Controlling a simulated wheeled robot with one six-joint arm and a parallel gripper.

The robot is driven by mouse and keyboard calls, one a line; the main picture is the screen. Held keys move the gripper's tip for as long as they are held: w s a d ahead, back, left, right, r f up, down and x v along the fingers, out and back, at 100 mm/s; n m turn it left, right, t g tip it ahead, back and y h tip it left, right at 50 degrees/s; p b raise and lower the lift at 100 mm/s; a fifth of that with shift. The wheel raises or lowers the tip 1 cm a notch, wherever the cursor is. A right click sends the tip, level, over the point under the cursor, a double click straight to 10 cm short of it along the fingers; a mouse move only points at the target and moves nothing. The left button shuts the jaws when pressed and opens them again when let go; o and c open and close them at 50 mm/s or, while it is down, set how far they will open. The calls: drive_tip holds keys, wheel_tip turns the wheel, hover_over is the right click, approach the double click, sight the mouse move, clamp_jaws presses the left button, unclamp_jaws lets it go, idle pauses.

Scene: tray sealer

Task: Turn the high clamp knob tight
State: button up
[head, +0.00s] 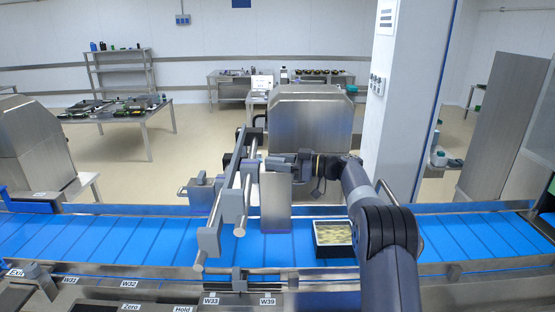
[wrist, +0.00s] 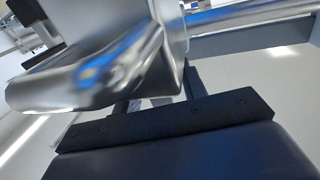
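My gripper (head: 285,164) is at the tray sealer's frame, beside the top of an upright steel block (head: 275,203) over the blue conveyor. In the wrist view a shiny metal lever-shaped piece (wrist: 95,75) is very close to the camera and covers much of the area ahead of my gripper. I cannot tell whether it is the high clamp knob or part of it. Dark parts of my gripper show below and behind it. The fingertips are hidden, so I cannot see whether they touch or hold anything. The knob is not clearly seen in the head view.
A black tray (head: 318,250) with pale yellow contents sits on the blue conveyor (head: 470,233), right of the steel block. Steel rails (head: 226,200) stand left of my gripper. A steel hood (head: 312,115) stands behind it. A grey pillar (head: 398,100) rises at right.

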clamp_jaws()
idle(0.5)
